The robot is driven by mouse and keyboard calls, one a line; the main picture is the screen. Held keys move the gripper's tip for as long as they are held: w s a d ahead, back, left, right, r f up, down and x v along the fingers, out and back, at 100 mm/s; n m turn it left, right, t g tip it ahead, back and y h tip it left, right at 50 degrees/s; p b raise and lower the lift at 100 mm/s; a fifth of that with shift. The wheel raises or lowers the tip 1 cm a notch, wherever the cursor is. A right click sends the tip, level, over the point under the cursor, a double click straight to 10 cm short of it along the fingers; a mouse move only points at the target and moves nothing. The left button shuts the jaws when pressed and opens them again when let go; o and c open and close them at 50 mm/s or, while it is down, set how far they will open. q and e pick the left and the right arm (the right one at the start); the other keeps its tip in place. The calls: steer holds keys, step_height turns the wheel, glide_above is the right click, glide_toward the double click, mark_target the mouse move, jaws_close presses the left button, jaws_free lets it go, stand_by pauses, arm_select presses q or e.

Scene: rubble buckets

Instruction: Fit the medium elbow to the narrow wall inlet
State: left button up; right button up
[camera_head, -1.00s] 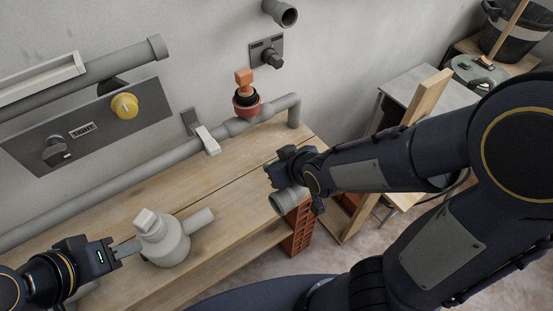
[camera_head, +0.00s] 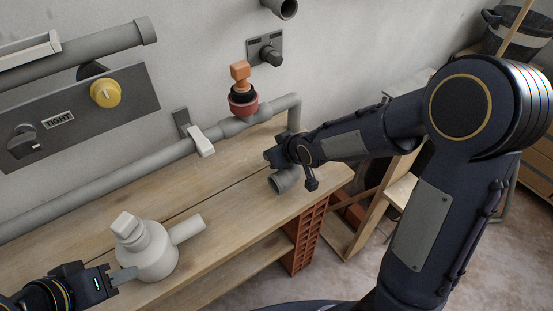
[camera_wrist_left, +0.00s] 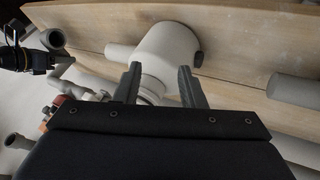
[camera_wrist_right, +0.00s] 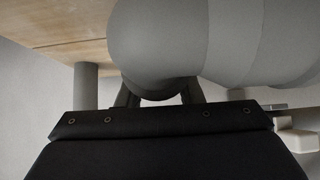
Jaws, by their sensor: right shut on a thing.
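The grey elbow (camera_head: 285,180) is in my right gripper (camera_head: 281,158), above the right end of the bench, its open mouth facing down and toward the camera. It fills the top of the right wrist view (camera_wrist_right: 190,45), with the shut fingers on it. A grey pipe stub (camera_head: 286,8) opens from the wall at the top edge; I cannot tell whether it is the narrow inlet. The elbow is apart from it. My left gripper (camera_head: 122,275) is open beside a pale grey fitting (camera_head: 150,258) with a side spout; its fingers straddle the neck in the left wrist view (camera_wrist_left: 157,70).
A long grey pipe (camera_head: 110,175) with a white lever (camera_head: 200,140) and red collar (camera_head: 243,103) runs along the wall behind the bench (camera_head: 225,195). A panel with a yellow knob (camera_head: 105,92) is at left. The bench middle is clear.

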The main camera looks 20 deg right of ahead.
steer(key=shift+f, duration=1.35)
steer(key=shift+f+b, duration=0.3)
steer(key=shift+b, duration=0.3)
steer(key=o, duration=1)
steer(key=shift+r, duration=0.1)
